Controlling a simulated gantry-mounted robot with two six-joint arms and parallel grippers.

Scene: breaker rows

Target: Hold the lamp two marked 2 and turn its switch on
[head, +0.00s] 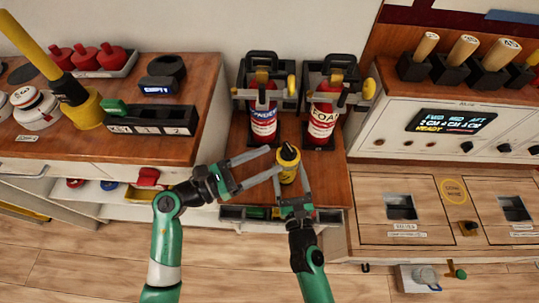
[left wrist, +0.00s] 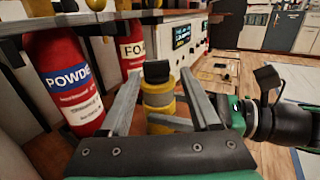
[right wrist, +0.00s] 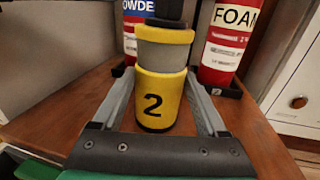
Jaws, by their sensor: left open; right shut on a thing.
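The lamp marked 2 (head: 288,170) is a short yellow and grey cylinder with a black top, upright over the low wooden shelf. Its black 2 faces the camera in the right wrist view (right wrist: 153,105). My right gripper (head: 290,180) is shut on the lamp's body, one finger on each side. I cannot tell whether its base touches the shelf. My left gripper (head: 274,161) is open, its fingers reaching in from the left on either side of the lamp. In the left wrist view the lamp (left wrist: 157,97) stands between them. I cannot make out the switch clearly.
Two red extinguishers, POWDER (head: 263,122) and FOAM (head: 322,120), stand just behind the lamp. A wooden counter (head: 140,145) with a key rack is at left. A control panel (head: 455,130) with a lit display and a lower worktop (head: 375,225) are at right.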

